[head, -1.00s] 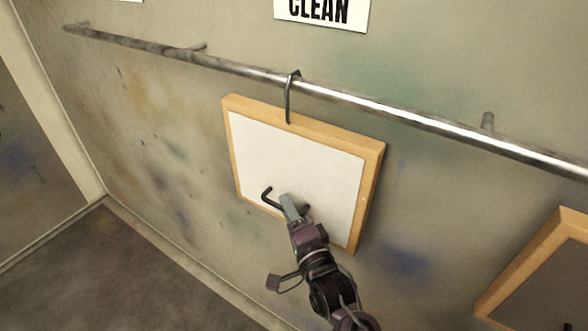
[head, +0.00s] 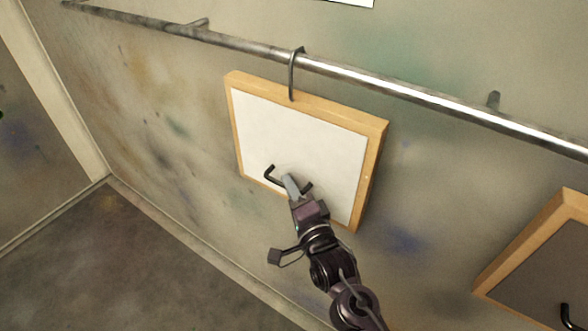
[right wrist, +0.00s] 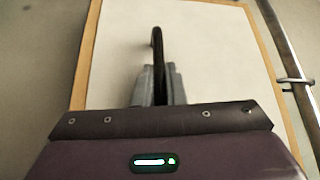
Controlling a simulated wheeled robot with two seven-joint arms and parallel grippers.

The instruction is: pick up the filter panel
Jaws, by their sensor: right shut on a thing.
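The filter panel (head: 300,135) is a white sheet in a light wooden frame with a black bar handle on its lower face. It hangs by a metal hook (head: 291,75) from a rail along the wall. My right gripper (head: 289,183) is shut on the panel's black handle. In the right wrist view, the grey fingers (right wrist: 158,86) close around the handle (right wrist: 158,55), with the white panel (right wrist: 205,45) behind. My left gripper is in neither view.
The metal rail (head: 400,88) runs across the wall above the panel. A second wooden-framed panel (head: 535,265) with a dark grey face and black handle is at the lower right. A white sign (head: 350,2) is cut off at the top. Bare floor (head: 110,260) lies lower left.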

